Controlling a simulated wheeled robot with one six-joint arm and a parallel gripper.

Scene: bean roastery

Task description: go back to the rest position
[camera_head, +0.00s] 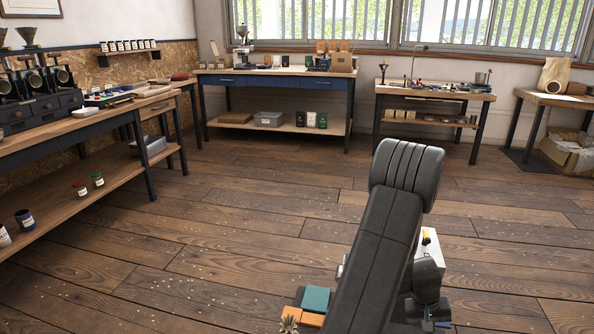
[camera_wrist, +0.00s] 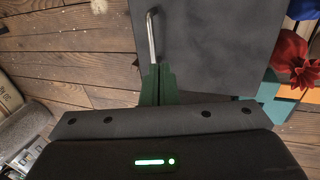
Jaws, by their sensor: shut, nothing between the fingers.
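My gripper (camera_wrist: 158,84) shows in the wrist view. Its two green fingers are together with nothing between them. The fingertips point toward a dark grey flat surface (camera_wrist: 220,40) with a bent metal handle (camera_wrist: 151,35) at its left edge. I cannot tell whether the fingers touch it. In the head view my dark arm rises from the bottom middle and folds down again at the right. The gripper's fingers cannot be made out there.
Open wooden floor (camera_head: 230,220) lies around me. A workbench (camera_head: 60,135) runs along the left. A blue-drawer bench (camera_head: 275,82), a smaller table (camera_head: 435,92) and another table (camera_head: 550,97) stand at the back. A red pouch (camera_wrist: 290,55) and teal and orange blocks lie close by.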

